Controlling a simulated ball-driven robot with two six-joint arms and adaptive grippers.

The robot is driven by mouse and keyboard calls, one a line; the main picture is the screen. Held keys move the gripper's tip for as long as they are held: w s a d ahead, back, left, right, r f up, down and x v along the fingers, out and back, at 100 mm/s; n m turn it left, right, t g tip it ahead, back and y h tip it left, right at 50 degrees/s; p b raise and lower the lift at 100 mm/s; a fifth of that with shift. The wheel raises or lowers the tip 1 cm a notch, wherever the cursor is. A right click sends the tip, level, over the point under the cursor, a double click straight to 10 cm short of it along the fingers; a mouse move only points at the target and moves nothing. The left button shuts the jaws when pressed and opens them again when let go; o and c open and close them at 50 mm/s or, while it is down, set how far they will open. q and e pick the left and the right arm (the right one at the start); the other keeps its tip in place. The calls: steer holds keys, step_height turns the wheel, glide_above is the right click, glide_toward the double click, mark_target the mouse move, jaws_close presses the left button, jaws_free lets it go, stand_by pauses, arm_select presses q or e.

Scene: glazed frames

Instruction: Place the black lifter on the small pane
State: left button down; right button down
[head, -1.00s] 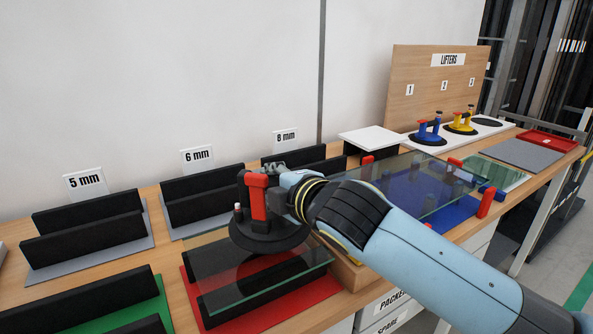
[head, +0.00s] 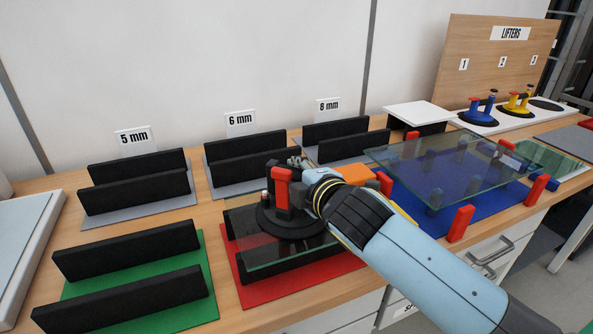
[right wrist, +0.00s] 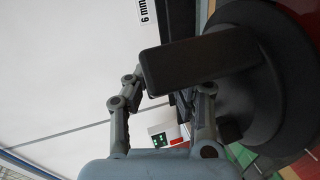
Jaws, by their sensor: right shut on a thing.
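The black lifter (head: 290,222) has a round black base and a red upright part. It sits at the small pane (head: 258,252), a clear glass sheet lying on black blocks over a red mat (head: 300,284). The base looks flat against the glass, though its underside is hidden. My right gripper (head: 298,167) is shut on the lifter's handle at the top. In the right wrist view, the black handle (right wrist: 200,62) lies at the fingers, with the round base beyond. My left gripper is out of view.
A larger pane (head: 430,165) stands among red posts over a blue mat to the right. Black racks marked 5 mm, 6 mm and 8 mm line the back. A green mat (head: 205,290) with black blocks is at left. Blue and yellow lifters (head: 478,110) stand at the back right.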

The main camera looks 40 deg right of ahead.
steer(key=c, duration=1.1)
jaws_free()
steer(key=shift+c, duration=0.2)
steer(key=shift+r, duration=0.1)
steer(key=shift+s+a, duration=0.1)
steer(key=shift+s, duration=0.25)
steer(key=v, duration=1.1)
steer(key=shift+s+b, duration=0.15)
steer(key=shift+b, duration=0.3)
